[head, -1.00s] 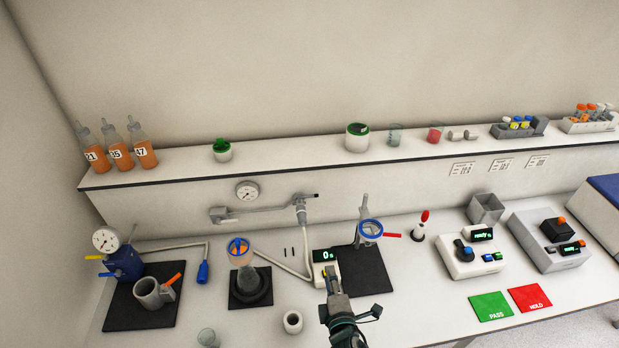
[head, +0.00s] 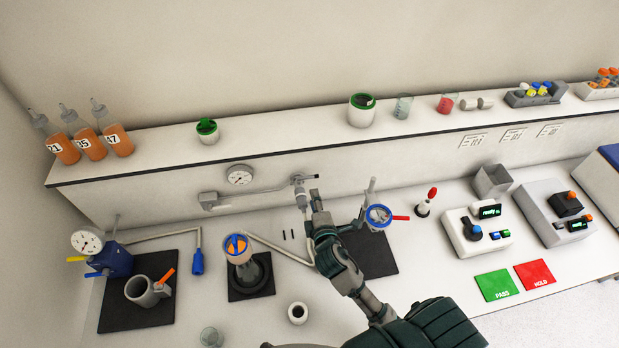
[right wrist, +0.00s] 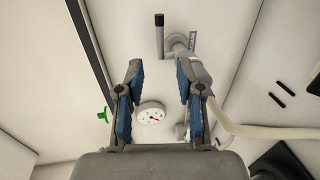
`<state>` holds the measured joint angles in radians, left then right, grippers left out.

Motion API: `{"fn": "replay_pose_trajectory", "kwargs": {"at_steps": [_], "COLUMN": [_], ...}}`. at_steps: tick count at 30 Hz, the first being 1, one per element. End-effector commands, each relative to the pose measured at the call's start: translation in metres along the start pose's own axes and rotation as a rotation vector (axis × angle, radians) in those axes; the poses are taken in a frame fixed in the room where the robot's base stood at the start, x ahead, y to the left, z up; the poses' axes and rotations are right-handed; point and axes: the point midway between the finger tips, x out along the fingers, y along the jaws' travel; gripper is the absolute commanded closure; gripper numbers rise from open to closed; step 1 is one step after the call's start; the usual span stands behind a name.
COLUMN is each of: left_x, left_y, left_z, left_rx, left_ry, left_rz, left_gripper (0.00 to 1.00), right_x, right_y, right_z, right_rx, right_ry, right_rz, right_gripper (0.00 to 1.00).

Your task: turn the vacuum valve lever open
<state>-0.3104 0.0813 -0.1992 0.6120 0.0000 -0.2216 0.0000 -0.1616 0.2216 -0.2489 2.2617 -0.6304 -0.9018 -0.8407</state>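The vacuum valve (head: 299,190) sits at the right end of the grey pipe on the wall under the shelf. Its lever (head: 310,177), with a black tip, points right along the wall in the head view. In the right wrist view the lever (right wrist: 159,38) lies just beyond the fingertips, in line with the gap between them, apparently untouched. My right gripper (head: 314,204) is just below and in front of the valve. In the right wrist view its blue-padded fingers (right wrist: 158,72) are apart with nothing between them. My left gripper is not in view.
A pressure gauge (head: 240,174) is left of the valve. A pale hose (head: 275,245) runs from below the valve. A clamp stand with a blue ring (head: 379,215) stands close right of my right gripper. A filter funnel (head: 238,247) stands to its left.

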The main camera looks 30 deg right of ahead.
Motion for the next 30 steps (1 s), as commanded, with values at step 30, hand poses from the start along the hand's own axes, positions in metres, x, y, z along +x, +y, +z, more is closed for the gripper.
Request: {"fn": "replay_pose_trajectory", "kwargs": {"at_steps": [30], "left_x": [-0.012], "left_y": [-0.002], "left_z": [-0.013], "left_rx": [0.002], "left_ry": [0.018], "left_rz": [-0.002], "left_gripper": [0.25], "right_x": [0.094], "right_y": [0.000], "right_z": [0.001], "right_rx": [0.000], "right_ry": [0.000], "right_rz": [0.000], "right_gripper": [1.00]}}
